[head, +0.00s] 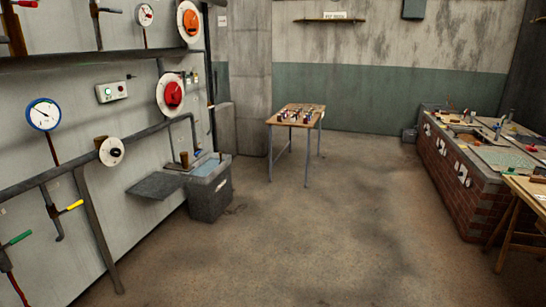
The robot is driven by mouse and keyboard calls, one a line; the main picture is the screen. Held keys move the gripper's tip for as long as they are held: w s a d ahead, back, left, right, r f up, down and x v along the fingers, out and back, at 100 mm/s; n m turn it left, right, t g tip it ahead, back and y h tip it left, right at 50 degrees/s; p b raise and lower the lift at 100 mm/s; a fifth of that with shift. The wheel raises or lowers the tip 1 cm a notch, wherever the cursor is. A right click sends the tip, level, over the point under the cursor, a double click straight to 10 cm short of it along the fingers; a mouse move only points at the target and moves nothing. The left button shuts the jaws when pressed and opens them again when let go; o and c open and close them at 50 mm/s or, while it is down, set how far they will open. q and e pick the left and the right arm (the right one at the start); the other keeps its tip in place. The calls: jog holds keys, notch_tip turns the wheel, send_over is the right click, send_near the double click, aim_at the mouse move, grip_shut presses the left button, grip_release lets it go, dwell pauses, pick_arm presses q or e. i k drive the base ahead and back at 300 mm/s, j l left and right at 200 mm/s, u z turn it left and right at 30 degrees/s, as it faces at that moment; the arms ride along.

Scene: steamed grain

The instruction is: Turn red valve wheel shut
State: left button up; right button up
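On the left wall, a red round part (174,93) sits on a white disc, beside the pipes; it looks like the red valve wheel, but it is too small to tell how far it is turned. Above it, an orange-red part (191,21) sits on another white disc. Neither of my grippers shows in the head view.
The left wall carries pipes, a blue-rimmed gauge (43,114), a switch box (111,92) and green and yellow levers. A grey basin (210,192) and a dark shelf (158,186) stand out below. A small wooden table (290,123) and brick counter (455,190) stand beyond open floor.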

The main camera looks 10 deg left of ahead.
aim_at(173, 96)
jog(key=i+j+u, duration=0.45)
jog(key=i+u, duration=0.15)
jog(key=i+j+u, duration=0.1)
jog(key=i+u, duration=0.2)
jog(key=i, duration=0.2)
jog(key=i+u, duration=0.2)
jog(key=i, duration=1.45)
